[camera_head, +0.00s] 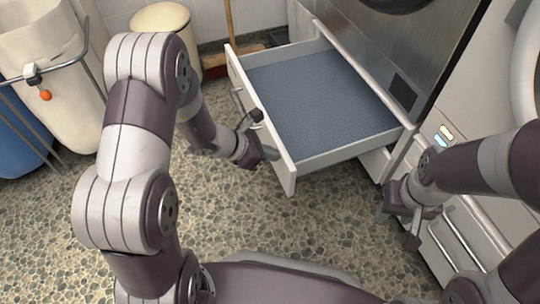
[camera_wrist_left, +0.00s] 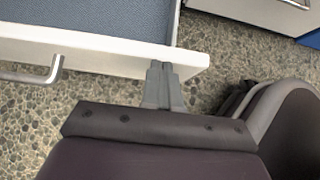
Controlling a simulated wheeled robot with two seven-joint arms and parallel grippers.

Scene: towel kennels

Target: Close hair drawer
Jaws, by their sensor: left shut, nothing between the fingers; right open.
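The white drawer (camera_head: 262,117) is pulled out from under a steel-fronted machine and is empty, with a blue-grey textured bottom. My left gripper (camera_head: 271,154) is shut and empty, with its fingertips at the drawer's front panel near its near end. In the left wrist view the shut fingers (camera_wrist_left: 166,70) overlap the white drawer front (camera_wrist_left: 100,52); I cannot tell whether they touch it. The drawer's bar handle (camera_wrist_left: 38,76) lies to the left of the fingers there. My right gripper (camera_head: 412,236) is open, beside the white cabinet fronts at the right.
The steel-fronted machine (camera_head: 385,45) stands behind the drawer. A broom (camera_head: 232,50), a beige bin (camera_head: 165,22) and a white laundry container (camera_head: 55,75) stand at the back and left. The pebbled floor (camera_head: 245,225) before the drawer is clear.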

